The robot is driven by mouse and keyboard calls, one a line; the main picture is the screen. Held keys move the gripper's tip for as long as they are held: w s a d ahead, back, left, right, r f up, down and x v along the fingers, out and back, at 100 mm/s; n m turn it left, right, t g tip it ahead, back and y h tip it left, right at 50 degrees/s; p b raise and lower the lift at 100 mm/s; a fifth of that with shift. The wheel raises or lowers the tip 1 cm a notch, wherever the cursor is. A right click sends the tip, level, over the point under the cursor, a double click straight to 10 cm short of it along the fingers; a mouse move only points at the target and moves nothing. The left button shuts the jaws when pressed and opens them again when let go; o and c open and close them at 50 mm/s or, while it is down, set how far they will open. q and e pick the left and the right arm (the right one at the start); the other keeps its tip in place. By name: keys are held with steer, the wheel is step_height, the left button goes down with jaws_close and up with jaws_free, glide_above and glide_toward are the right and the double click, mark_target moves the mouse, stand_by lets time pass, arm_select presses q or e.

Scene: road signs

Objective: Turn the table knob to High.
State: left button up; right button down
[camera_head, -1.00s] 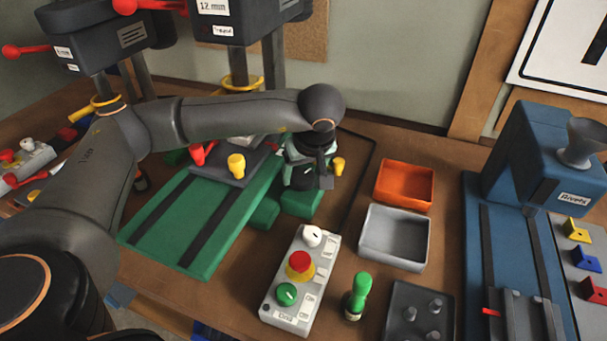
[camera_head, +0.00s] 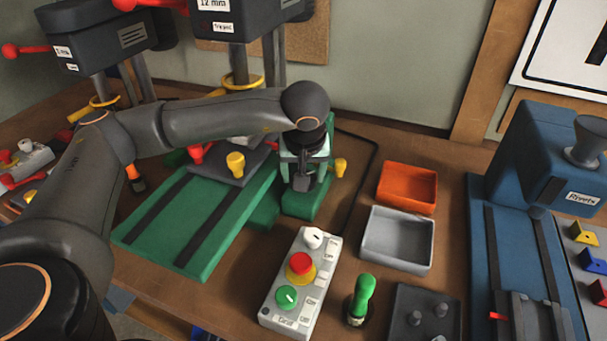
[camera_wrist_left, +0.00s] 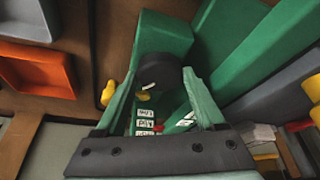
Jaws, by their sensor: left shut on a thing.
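The table knob (camera_wrist_left: 160,70) is a dark round piece in the left wrist view, between my left gripper's fingers. It is on the green housing (camera_head: 308,204) beside the green table (camera_head: 170,235). My left gripper (camera_head: 302,180) is shut on the knob, pointing down at the housing; its fingers (camera_wrist_left: 162,95) also show in the left wrist view. Small white labels (camera_wrist_left: 145,122) show between the fingers, too small to read surely. The fingers and wrist hide much of the knob, and I cannot tell its setting. My right gripper is not in view.
A control box (camera_head: 299,283) with a white knob and red and green buttons stands in front. Orange (camera_head: 407,187) and grey (camera_head: 397,240) trays lie to the right. A yellow knob (camera_head: 340,167) is close beside the gripper. A drill press column stands behind.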

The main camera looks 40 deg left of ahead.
arm_select(q)
steer(key=shift+m+h+b, duration=0.5)
steer(key=shift+m+b, duration=0.15)
steer(key=shift+m, duration=0.65)
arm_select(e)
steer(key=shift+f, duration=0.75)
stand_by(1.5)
arm_select(q)
steer(key=o, duration=1.3)
steer(key=shift+o, duration=0.2)
steer(key=shift+a, duration=0.1)
steer(key=shift+t, duration=0.3)
